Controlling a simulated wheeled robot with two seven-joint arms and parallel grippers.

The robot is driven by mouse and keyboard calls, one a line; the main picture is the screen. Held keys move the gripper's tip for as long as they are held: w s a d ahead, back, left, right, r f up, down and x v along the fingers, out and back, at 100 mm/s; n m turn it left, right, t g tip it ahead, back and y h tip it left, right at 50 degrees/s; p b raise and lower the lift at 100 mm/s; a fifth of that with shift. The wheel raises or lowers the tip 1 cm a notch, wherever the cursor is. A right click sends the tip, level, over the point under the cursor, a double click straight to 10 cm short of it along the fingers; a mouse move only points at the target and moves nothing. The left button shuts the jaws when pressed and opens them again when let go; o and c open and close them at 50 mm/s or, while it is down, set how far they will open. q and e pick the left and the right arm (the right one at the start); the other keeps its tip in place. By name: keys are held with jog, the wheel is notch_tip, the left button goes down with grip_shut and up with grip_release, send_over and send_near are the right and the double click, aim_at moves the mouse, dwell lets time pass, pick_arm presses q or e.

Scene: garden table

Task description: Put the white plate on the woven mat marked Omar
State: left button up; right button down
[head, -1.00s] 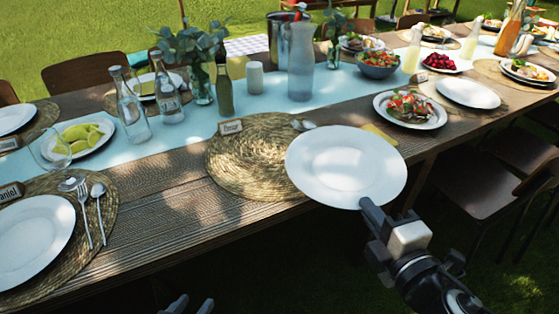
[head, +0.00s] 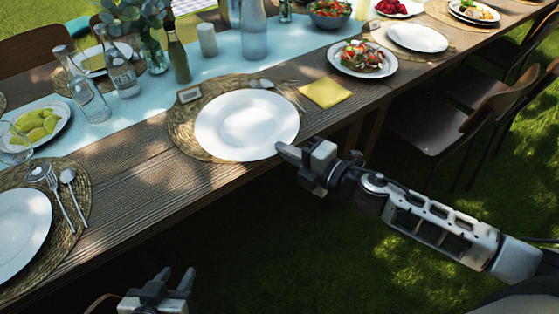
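The white plate (head: 247,125) is level over the woven mat (head: 183,128) in the middle of the near table edge. It covers most of the mat; I cannot tell whether it rests on it or hovers just above. A name card (head: 189,94) stands at the mat's back left; its lettering is too small to read. My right gripper (head: 284,150) is at the plate's near right rim, apparently shut on it; its lower finger is hidden. My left gripper (head: 174,276) is open and empty, low in front of the table, away from the plate.
A yellow napkin (head: 325,93) lies right of the mat, with a spoon and fork (head: 270,86) behind the plate. A salad plate (head: 362,59) is further right. Another place setting with a white plate (head: 20,232) is at left. Glass bottles (head: 84,88) stand behind.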

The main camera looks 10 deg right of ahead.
jog(key=shift+w+a+f+b, duration=0.15)
jog(key=shift+w+f+b, duration=0.2)
jog(key=shift+f, duration=0.65)
jog(key=shift+w+a+f+b, duration=0.15)
jog(key=shift+w+f+b, duration=0.25)
jog(key=shift+f, duration=0.55)
jog(key=shift+w+a+f+b, duration=0.2)
jog(key=shift+w+f, duration=0.3)
jog(key=shift+f, duration=0.6)
jog(key=c, duration=1.7)
grip_release()
jog(key=shift+d+f, duration=0.1)
